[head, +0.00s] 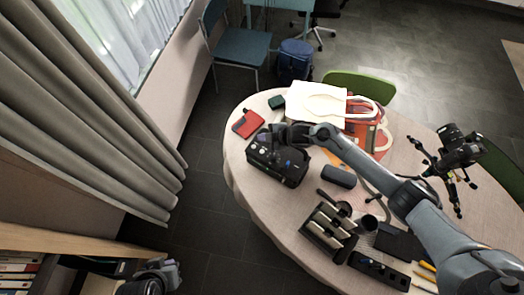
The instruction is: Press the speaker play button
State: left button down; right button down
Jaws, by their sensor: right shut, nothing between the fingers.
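A black box-shaped speaker (291,177) stands at the left side of the round table (240,185). Several light round spots and a small blue mark show on it; I cannot tell which one is the play button. My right gripper (276,138) is shut and empty, at the speaker's far edge, with its arm reaching in from the lower right. The gripper hides part of the speaker, and I cannot tell whether it touches it. My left gripper (158,276) is at the bottom left, away from the table; its fingers are not clear.
A red item (247,123) lies just beyond the speaker. A white bag (316,102) lies behind my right gripper. A dark case (338,176) and a holder with rolls (328,230) are to the right. A small tripod (455,155) stands at the far right.

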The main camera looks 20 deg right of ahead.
aim_at(264, 152)
notch_tip(264, 152, down, 8)
jog(key=b, duration=0.7)
jog(key=shift+f, duration=0.2)
jog(key=shift+f+b, duration=0.25)
jog(key=shift+b, duration=0.05)
dwell(0.9)
dwell(0.7)
jog(key=shift+f, duration=0.1)
